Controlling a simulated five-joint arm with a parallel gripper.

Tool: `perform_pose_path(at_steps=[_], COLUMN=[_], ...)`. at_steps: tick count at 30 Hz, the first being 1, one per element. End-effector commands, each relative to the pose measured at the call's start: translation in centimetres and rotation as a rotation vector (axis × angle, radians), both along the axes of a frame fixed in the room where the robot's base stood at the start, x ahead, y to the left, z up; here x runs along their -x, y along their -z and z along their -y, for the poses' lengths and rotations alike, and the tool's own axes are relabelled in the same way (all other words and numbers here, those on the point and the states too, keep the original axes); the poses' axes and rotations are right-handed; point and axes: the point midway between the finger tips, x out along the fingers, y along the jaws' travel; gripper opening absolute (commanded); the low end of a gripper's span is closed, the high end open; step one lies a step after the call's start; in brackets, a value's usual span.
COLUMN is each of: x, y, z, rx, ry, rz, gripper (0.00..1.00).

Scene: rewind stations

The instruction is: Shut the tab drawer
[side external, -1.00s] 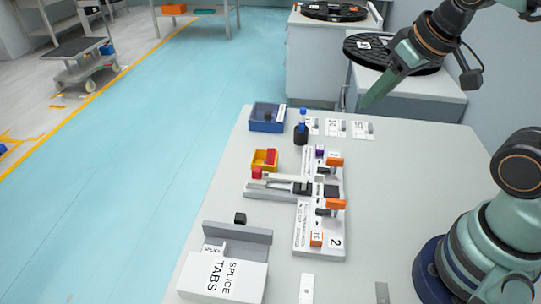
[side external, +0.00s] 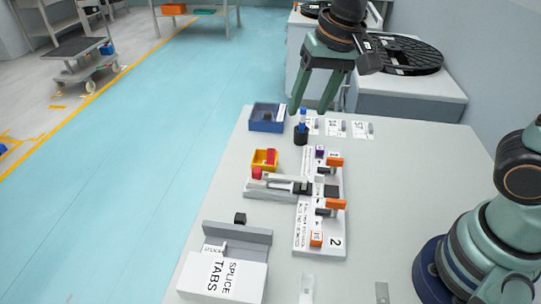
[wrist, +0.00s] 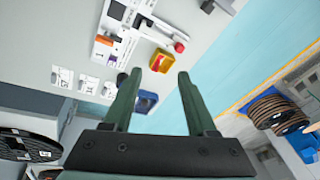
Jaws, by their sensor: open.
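The tab drawer belongs to the white box (side external: 222,277) labelled SPLICE TABS at the table's front left in the side view. Its grey drawer front (side external: 240,232) stands out from the box, with a black knob (side external: 240,218) on the far side and a labelled tray part between. The drawer is open. My gripper (side external: 311,112) is open and empty, pointing down over the far end of the table, well away from the drawer. Its two green fingers (wrist: 159,78) also show in the wrist view, where what looks like the black knob (wrist: 207,6) is cut by the top edge.
A blue bin (side external: 267,124) and a black holder with a blue-topped item (side external: 301,134) stand near my fingers. A yellow bin (side external: 264,166) and a splicing fixture (side external: 306,225) with orange knobs lie between my gripper and the drawer. The table right of the fixture is mostly clear.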

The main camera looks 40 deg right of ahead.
Motion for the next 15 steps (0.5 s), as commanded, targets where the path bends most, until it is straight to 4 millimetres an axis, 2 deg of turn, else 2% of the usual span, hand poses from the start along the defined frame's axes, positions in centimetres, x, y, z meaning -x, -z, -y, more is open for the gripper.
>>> perform_pose_path(at_steps=[1,9,15], x=[-0.6,-2.1,-1.8], y=[0.8,5.5,8.7], z=[-1.7,-10.0,-14.3], rx=[-0.007,-0.011,0.012], ry=[0.029,0.249,0.373], rz=[-0.036,-0.188,-0.248], gripper=[0.57,0.57,0.57])
